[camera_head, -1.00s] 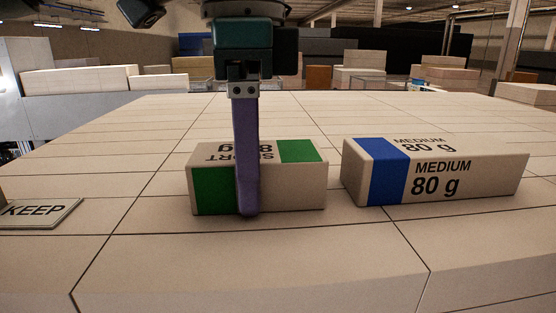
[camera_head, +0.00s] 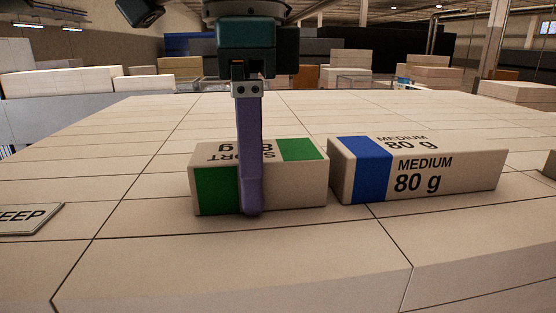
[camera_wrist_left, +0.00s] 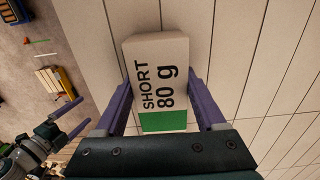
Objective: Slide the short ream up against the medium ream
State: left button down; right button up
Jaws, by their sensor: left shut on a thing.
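The short ream (camera_head: 292,184) is a beige block with green bands, lying on the tiled top (camera_head: 300,250) in the head view. It also shows in the left wrist view (camera_wrist_left: 158,75) between two purple fingers. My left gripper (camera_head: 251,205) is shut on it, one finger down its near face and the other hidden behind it. The medium ream (camera_head: 450,175), beige with a blue band, lies just to the right. Their ends are very close in the head view; I cannot tell whether they touch.
Part of another beige block (camera_head: 551,165) shows at the right edge. The top in front of the reams is clear. Stacked blocks stand far behind.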

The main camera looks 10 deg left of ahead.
pick_arm(q)
jog(key=shift+w+d, duration=0.15)
jog(key=shift+d, duration=0.5)
grip_release()
